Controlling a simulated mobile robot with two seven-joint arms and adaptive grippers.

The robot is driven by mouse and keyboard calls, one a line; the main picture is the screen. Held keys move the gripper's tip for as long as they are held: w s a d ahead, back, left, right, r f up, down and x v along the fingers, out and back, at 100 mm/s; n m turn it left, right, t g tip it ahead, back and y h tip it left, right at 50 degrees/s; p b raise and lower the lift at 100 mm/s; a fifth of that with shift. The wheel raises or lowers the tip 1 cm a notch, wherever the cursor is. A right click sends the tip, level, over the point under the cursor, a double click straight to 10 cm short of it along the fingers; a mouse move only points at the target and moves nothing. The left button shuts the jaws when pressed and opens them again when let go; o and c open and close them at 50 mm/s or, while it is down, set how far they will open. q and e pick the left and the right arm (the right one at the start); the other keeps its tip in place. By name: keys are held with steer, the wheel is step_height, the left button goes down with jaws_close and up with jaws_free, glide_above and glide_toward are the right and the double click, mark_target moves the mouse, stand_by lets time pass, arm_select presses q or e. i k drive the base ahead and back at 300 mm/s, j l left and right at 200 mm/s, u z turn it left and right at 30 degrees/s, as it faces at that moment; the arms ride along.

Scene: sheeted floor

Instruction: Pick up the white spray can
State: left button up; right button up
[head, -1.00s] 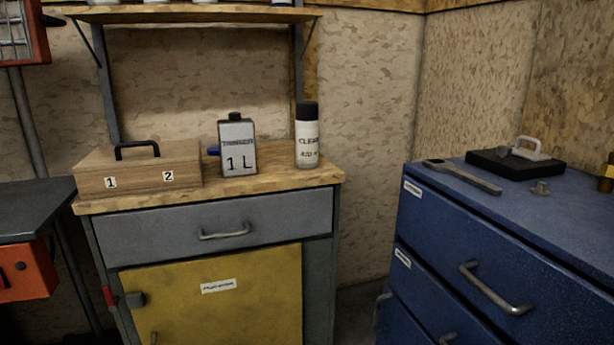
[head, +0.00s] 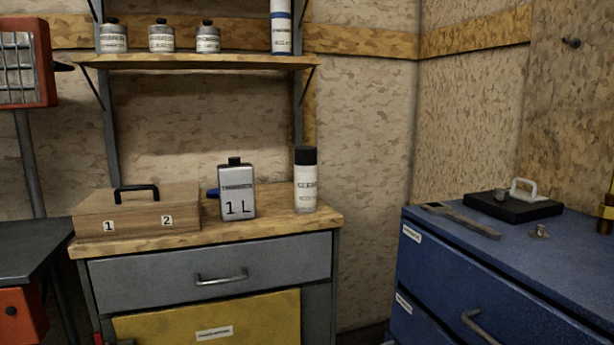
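The white spray can (head: 306,188) with a black cap stands upright on the right end of the wooden top of the grey cabinet (head: 150,288) in the head view. Its label has dark lettering. It stands to the right of a grey metal 1 L can (head: 237,192), with a small gap between them. Nothing hides its front. Neither of my grippers shows in the head view.
A wooden box (head: 140,212) with a black handle sits at the left of the worktop. A shelf (head: 200,62) with several containers hangs above. A blue drawer cabinet (head: 480,265) stands at the right, with a wrench (head: 462,222) and a black case (head: 512,208) on top.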

mark_target(305, 177)
steer(key=i+j+z, duration=0.7)
steer(key=j, duration=0.2)
steer(key=k+l, duration=0.05)
steer(key=k, duration=0.05)
